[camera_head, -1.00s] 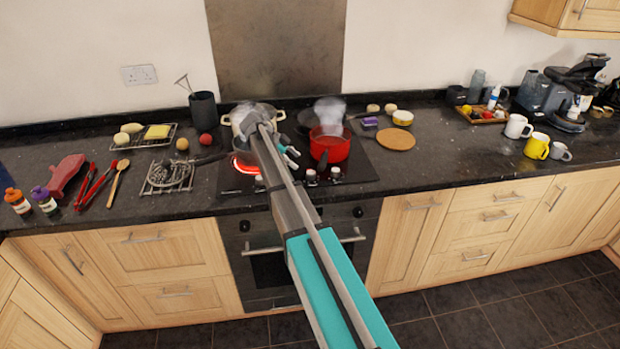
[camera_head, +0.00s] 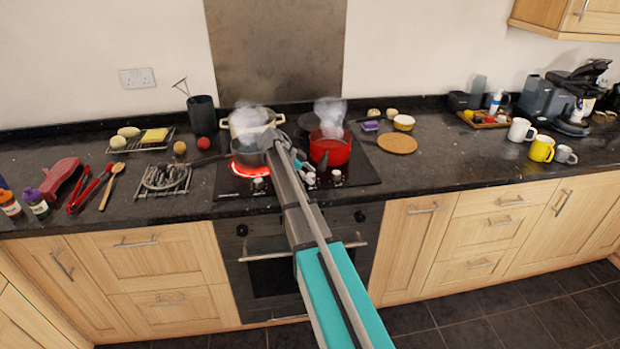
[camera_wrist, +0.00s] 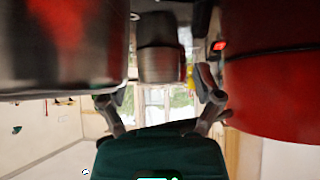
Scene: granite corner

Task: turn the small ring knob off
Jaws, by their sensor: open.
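A dark knob with a metallic band (camera_wrist: 160,60) shows in the wrist view between and beyond my open fingertips, apart from them. I cannot tell which burner it serves. My gripper (camera_wrist: 160,98) is open and empty; in the head view its end (camera_head: 306,176) is at the front of the hob, partly hidden by my arm. The burner (camera_head: 250,169) under the steel pot (camera_head: 246,152) glows red.
The steel pot and the red pot (camera_head: 330,148) flank my gripper closely; in the wrist view the red pot (camera_wrist: 275,80) fills the right side. A cream pot (camera_head: 242,118) steams behind. A wire trivet (camera_head: 165,177) lies left of the hob. The counter right of the hob's front is clear.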

